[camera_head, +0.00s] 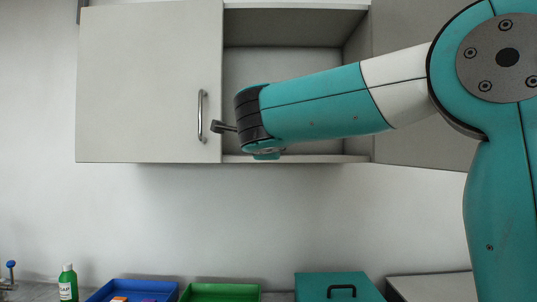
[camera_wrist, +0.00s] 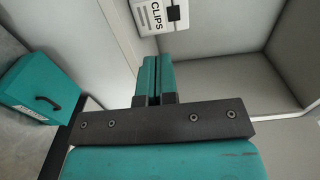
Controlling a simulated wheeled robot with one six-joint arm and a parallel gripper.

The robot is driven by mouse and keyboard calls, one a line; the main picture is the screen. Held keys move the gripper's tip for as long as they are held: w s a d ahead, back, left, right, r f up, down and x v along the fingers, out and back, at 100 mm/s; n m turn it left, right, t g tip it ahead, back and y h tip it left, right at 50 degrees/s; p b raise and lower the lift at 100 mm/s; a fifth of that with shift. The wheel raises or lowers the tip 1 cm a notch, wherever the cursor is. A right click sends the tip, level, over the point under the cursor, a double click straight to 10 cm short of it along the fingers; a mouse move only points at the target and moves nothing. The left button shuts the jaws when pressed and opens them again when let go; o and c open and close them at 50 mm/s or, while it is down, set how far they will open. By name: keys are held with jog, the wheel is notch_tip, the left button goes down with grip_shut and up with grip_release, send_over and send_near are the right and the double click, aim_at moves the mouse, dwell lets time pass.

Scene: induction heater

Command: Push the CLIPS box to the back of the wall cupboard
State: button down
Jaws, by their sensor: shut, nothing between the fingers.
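The wall cupboard (camera_head: 295,158) has an open compartment in the head view, with its left door (camera_head: 150,80) closed. My forearm crosses in front of the compartment, and the fingers are hidden there behind the wrist. The wrist view shows my gripper (camera_wrist: 151,75) with its two teal fingers shut together and empty. The CLIPS box (camera_wrist: 150,18), white with black lettering and a black mark, is partly cut off at the top edge, beyond the fingertips. A gap shows between fingertips and box in the picture. The box cannot be seen in the head view.
The cupboard's grey inner walls (camera_wrist: 290,50) show at right in the wrist view. Below the cupboard are a teal case (camera_head: 335,287), a green tray (camera_head: 220,291), a blue tray (camera_head: 135,290) and a green bottle (camera_head: 68,283). A metal handle (camera_head: 200,115) sticks out near my wrist.

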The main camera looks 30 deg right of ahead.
jog(key=p+x, duration=0.3)
jog(key=r+p+x, duration=0.1)
jog(key=p+x, duration=0.2)
jog(key=x, duration=0.1)
jog(key=p+x, duration=0.4)
jog(key=shift+d+r, duration=0.2)
jog(key=shift+r, duration=0.15)
jog(key=shift+w+d+f, duration=0.1)
jog(key=shift+d+f, duration=0.05)
jog(key=shift+w+d, duration=0.1)
jog(key=shift+w, duration=0.05)
jog(key=b+x, duration=0.2)
jog(key=x, duration=0.4)
jog(key=shift+w+d, duration=0.15)
jog(key=shift+w, duration=0.05)
